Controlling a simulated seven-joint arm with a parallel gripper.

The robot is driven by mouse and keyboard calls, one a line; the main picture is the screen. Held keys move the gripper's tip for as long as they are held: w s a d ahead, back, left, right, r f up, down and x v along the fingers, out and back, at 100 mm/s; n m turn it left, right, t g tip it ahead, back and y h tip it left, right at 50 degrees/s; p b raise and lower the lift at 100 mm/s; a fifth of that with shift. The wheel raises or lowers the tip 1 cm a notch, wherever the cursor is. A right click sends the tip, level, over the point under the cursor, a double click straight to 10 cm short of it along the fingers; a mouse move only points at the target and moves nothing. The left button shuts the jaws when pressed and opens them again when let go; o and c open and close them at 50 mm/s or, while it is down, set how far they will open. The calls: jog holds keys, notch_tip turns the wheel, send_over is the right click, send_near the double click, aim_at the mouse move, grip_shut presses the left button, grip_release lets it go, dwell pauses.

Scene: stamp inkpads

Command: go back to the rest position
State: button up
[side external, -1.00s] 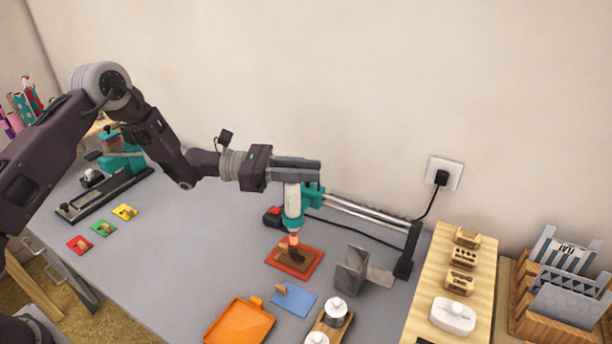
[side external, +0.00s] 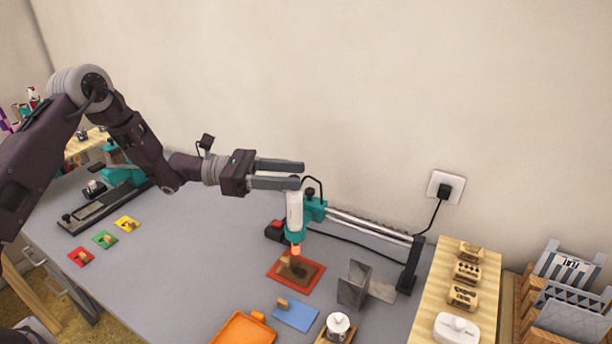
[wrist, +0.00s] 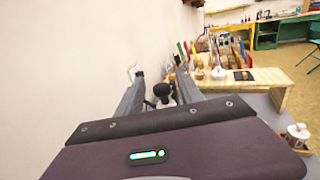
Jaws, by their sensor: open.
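My gripper (side external: 301,176) is open, its two grey fingers spread apart and pointing right. It is level with the top of a white cylindrical tool (side external: 294,212), at its left, and looks empty. The tool stands upright in a teal holder (side external: 314,208) with a copper-coloured tip above a red-rimmed brown pad (side external: 313,283). In the wrist view my gripper's fingers (wrist: 160,80) stand either side of a black knob (wrist: 162,90) and a white body. Whether a finger touches the tool, I cannot tell.
A rail (side external: 370,227) runs right from the holder. Bent grey metal plates (side external: 354,286), a blue pad (side external: 296,314) and an orange tray (side external: 245,330) lie in front. Red (side external: 81,257), green (side external: 104,239) and yellow (side external: 127,223) pads lie left. The grey table's middle is clear.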

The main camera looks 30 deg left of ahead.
jog(key=shift+v, duration=1.5)
jog(key=shift+f, duration=0.1)
jog(key=s+d+r+m+g+y, duration=0.25)
jog(key=s+r+m+y, duration=0.25)
jog(key=s+m, duration=0.45)
jog(key=s+d+r+m+g+y, duration=0.1)
jog(key=s+r+m+g+y, duration=0.4)
jog(key=s, duration=0.8)
jog(key=s+a+m+t+y, duration=0.6)
jog(key=s+a+m, duration=0.2)
jog(key=s, duration=0.5)
jog(key=shift+s+a+r+y, duration=0.15)
jog(key=shift+a+r+y, duration=0.15)
jog(key=shift+a+r, duration=0.2)
